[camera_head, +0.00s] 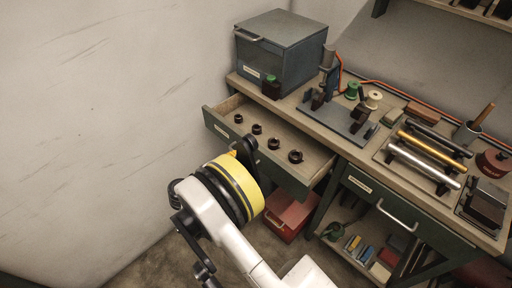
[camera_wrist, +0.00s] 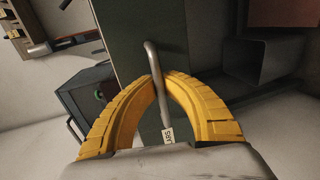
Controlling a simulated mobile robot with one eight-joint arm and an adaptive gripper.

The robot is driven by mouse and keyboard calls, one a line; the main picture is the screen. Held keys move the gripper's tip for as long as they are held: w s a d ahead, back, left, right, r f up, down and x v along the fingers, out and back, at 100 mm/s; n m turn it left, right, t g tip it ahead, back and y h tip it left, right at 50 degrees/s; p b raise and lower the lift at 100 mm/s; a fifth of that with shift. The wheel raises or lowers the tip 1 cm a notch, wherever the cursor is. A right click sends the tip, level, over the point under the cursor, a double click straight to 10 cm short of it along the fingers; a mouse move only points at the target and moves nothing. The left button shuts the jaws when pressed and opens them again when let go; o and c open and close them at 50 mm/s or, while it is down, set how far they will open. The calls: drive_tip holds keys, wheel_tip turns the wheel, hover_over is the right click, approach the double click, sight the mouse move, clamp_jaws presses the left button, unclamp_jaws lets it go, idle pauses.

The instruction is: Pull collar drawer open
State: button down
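The collar drawer (camera_head: 288,180) stands pulled out from under the left end of the bench in the head view. Several dark ring collars (camera_head: 257,129) lie in a row inside it. My gripper (camera_head: 243,150) is at the middle of the drawer front and hides the handle there. In the wrist view the grey bar handle (camera_wrist: 152,57) runs between the two yellow fingers of my gripper (camera_wrist: 160,77). The fingertips close on the bar from both sides.
A grey cabinet (camera_head: 283,50) stands on the bench (camera_head: 316,124) above the drawer. A red box (camera_head: 292,217) sits on the floor beneath it. A second drawer (camera_head: 390,205), shut, is to the right. Metal rods, spools and tools cover the bench top. Open floor lies left of the drawer.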

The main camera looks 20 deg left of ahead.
drive_tip(key=v, duration=0.2)
drive_tip(key=f+v, duration=0.1)
drive_tip(key=v, duration=0.1)
drive_tip(key=shift+s+a+r, duration=0.1)
drive_tip(key=shift+s+r, duration=0.05)
drive_tip(key=c, duration=1.5)
unclamp_jaws()
drive_tip(key=v, duration=1.2)
